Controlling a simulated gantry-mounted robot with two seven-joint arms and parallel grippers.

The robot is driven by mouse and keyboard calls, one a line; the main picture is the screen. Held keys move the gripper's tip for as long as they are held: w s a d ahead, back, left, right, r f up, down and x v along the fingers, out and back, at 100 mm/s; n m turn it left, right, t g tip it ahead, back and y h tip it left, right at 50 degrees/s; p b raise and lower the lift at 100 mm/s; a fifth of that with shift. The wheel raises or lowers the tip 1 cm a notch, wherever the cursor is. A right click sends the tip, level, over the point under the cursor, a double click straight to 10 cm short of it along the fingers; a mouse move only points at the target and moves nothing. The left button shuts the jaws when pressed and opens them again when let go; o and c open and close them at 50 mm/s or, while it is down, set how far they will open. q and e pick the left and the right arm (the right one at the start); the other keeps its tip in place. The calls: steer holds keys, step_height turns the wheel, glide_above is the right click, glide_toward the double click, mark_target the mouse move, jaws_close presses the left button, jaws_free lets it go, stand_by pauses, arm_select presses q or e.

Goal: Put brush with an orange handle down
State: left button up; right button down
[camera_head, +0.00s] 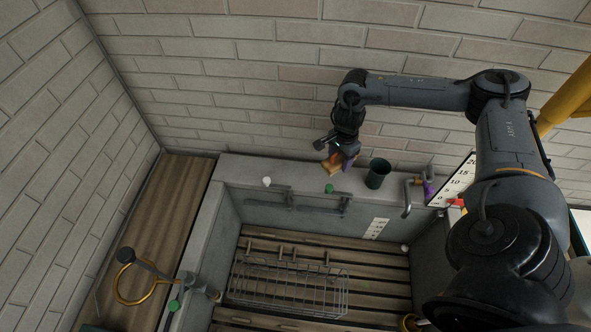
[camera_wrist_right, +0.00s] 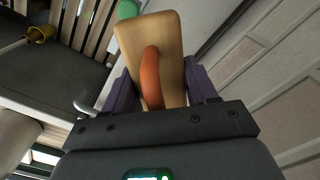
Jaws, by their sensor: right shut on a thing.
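The brush (camera_wrist_right: 175,40) has a tan wooden block and a curved orange handle (camera_wrist_right: 151,78). In the right wrist view it stands between the two purple fingers of my right gripper (camera_wrist_right: 155,90), which is shut on it. In the head view the brush (camera_head: 331,166) shows small in my right gripper (camera_head: 338,160), near the back ledge and left of a dark green cup. I cannot tell whether the brush touches the ledge. My left gripper is not in view.
The dark green cup (camera_head: 377,174) stands on the grey back ledge (camera_head: 290,173). A small green object (camera_head: 329,188) and a white one (camera_head: 267,181) lie there too. A grey tap (camera_head: 408,196) is to the right. A wire rack (camera_head: 287,288) sits in the slatted basin.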

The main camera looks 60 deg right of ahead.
steer(key=p, duration=0.1)
glide_above(304, 177)
steer(key=f, duration=0.6)
steer(key=shift+s+d+f, duration=0.15)
steer(key=shift+s+f, duration=0.05)
steer(key=shift+f, duration=0.1)
steer(key=shift+w+f, duration=0.2)
steer(key=shift+w, duration=0.05)
step_height(304, 177, down, 4)
steer(key=shift+r+p, duration=0.25)
steer(key=shift+p, duration=0.3)
steer(key=shift+f, duration=0.25)
steer(key=shift+f, duration=0.1)
steer(key=shift+c, duration=1.6)
jaws_free()
